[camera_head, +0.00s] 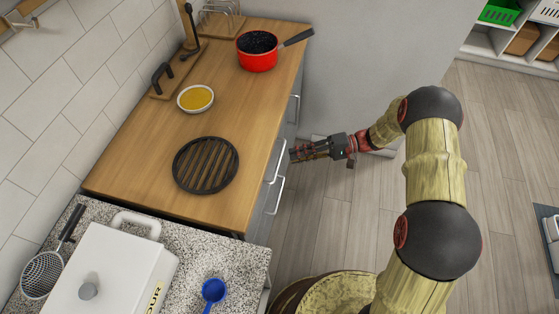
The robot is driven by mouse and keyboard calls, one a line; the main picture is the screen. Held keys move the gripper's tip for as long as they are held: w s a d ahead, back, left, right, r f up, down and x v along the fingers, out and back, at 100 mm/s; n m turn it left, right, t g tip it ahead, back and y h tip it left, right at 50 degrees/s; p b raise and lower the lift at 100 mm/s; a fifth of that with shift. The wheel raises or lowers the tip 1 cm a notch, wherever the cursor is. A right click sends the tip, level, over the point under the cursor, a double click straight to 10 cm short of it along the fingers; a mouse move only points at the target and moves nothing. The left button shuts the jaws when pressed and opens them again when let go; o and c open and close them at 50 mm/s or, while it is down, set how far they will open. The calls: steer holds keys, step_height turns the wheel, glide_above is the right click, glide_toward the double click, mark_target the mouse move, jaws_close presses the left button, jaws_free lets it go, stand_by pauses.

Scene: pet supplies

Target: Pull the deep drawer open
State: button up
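A grey drawer cabinet (261,211) stands under the wooden countertop, its fronts facing right. Several bar handles show on its fronts: an upper near one (277,160), a lower near one (275,196) and one farther back (294,108). I cannot tell which front is the deep drawer, and no drawer looks clearly pulled out. My gripper (295,154) reaches in from the right, its fingers pointing at the cabinet fronts, close to the upper near handle. I cannot tell whether it touches anything or whether its fingers are apart.
On the counter (150,178) are a red pan (257,60), a yellow-filled bowl (195,99) and a black round grate (206,165). A white canister (105,270), a blue scoop (213,291) and a strainer (42,272) lie nearer. The floor (325,225) right of the cabinet is clear.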

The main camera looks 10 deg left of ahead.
mark_target(279, 160)
steer(key=b+x, duration=0.1)
steer(key=x, duration=0.5)
steer(key=shift+s+a, duration=0.1)
steer(key=shift+a, duration=0.2)
steer(key=shift+c, duration=0.8)
jaws_close()
